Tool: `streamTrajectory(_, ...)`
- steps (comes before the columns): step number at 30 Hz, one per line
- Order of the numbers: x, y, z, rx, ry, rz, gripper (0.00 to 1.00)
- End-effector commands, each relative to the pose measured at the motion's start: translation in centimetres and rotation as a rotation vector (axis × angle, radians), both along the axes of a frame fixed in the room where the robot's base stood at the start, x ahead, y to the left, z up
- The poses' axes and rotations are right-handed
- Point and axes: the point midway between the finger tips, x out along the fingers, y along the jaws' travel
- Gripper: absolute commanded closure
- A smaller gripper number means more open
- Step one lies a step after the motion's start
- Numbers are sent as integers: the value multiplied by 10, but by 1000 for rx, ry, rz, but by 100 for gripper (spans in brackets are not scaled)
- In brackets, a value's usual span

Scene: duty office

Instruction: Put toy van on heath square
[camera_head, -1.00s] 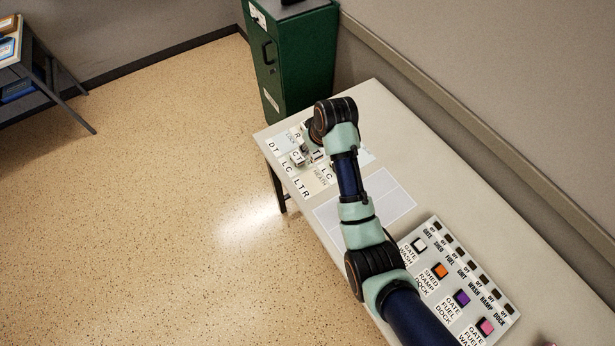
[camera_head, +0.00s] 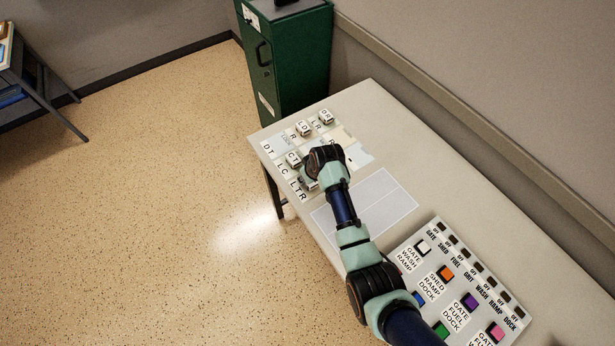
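My gripper (camera_head: 309,185) is at the near side of the lettered layout, pointing down, and my wrist hides most of it. Whether its fingers are open or hold anything does not show. The lettered layout (camera_head: 284,140) lies at the far left end of the table, with pale squares and letter labels such as DT, LC and LTR. Small whitish blocks stand on it: one (camera_head: 304,129) at the back, one (camera_head: 326,117) at the back right, and one (camera_head: 293,159) just left of my wrist. I cannot make out the toy van or which square is heath.
A blank outlined rectangle (camera_head: 390,207) lies on the table (camera_head: 375,105) right of my arm. A panel (camera_head: 458,262) with coloured buttons and several OFF switches is at the near right. A green cabinet (camera_head: 290,60) stands behind the table's far end. My arm crosses the table's middle.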

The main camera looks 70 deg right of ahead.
Motion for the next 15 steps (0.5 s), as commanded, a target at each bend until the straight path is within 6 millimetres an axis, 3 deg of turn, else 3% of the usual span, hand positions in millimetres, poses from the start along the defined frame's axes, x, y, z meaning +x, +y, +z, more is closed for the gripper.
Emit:
streamTrajectory(7,0,0,-3,0,0,0,95)
streamTrajectory(8,0,0,-2,0,0,0,59)
streamTrajectory(12,0,0,-2,0,0,0,37)
streamTrajectory(15,0,0,-2,0,0,0,37)
